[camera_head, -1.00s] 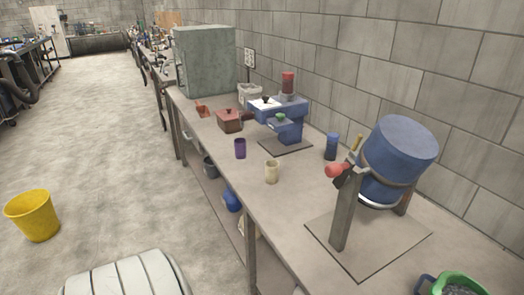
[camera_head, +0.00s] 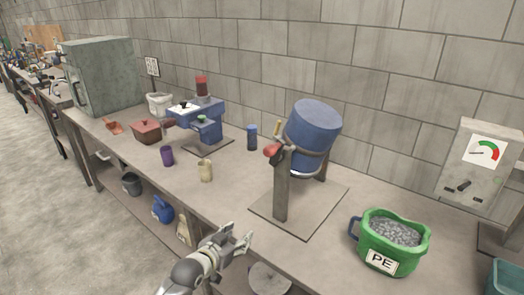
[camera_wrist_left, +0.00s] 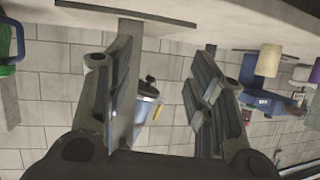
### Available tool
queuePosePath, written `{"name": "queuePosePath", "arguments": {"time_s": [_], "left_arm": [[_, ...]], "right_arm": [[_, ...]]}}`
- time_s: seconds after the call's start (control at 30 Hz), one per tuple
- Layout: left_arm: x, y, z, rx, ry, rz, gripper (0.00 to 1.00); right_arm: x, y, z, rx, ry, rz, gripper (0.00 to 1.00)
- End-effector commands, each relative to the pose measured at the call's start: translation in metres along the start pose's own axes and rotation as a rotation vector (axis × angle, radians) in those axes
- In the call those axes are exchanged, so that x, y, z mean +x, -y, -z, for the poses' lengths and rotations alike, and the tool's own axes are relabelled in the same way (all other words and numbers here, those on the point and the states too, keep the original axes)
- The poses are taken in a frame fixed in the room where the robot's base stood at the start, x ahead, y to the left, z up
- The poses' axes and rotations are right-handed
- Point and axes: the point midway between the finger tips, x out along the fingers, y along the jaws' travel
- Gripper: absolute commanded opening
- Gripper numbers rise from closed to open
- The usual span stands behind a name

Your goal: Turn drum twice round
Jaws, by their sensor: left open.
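The blue drum (camera_head: 316,132) hangs tilted in a grey metal stand (camera_head: 282,188) on a flat base plate (camera_head: 310,212), right of the middle in the head view. A red crank knob (camera_head: 272,151) sits at the stand's left side, with a short yellow piece just above it. My left gripper (camera_head: 243,240) is open and empty at the table's front edge, in front of and below the stand, apart from it. In the left wrist view, the drum (camera_wrist_left: 146,108) shows upside down and partly hidden between the open fingers (camera_wrist_left: 160,85). My right gripper is not in view.
A green tub of grey pellets (camera_head: 392,238) marked PE stands right of the stand. A grey dial box (camera_head: 478,165) is farther right. A cream cup (camera_head: 205,171), purple cup (camera_head: 167,155), blue cylinder (camera_head: 252,138) and blue machine (camera_head: 204,122) stand left. The table between cups and base plate is clear.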

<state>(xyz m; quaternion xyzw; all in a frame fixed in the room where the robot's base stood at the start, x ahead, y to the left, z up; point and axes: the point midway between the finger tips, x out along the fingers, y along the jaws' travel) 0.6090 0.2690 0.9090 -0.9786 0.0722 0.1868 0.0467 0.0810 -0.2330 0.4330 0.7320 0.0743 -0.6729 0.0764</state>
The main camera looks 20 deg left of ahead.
Motion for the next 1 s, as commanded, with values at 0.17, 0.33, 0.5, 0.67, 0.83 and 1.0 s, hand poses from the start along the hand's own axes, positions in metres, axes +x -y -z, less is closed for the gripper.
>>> {"name": "queuePosePath", "arguments": {"time_s": [0.17,0.33,0.5,0.67,0.83,1.0], "left_arm": [[-0.02,-0.001,0.078,0.027,-0.117,-0.021,0.49],[-0.057,-0.01,0.164,0.068,-0.257,-0.054,0.49],[-0.095,-0.023,0.226,0.11,-0.366,-0.088,0.49],[-0.104,-0.028,0.243,0.122,-0.396,-0.098,0.49],[-0.09,-0.029,0.251,0.119,-0.397,-0.099,0.49],[-0.064,-0.033,0.262,0.118,-0.397,-0.098,0.49]], "right_arm": [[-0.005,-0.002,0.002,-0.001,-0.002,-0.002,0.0],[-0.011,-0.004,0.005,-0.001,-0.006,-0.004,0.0],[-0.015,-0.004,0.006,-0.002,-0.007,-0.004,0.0],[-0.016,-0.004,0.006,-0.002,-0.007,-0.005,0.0],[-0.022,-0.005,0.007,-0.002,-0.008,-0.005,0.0],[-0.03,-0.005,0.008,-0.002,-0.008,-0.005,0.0]]}}
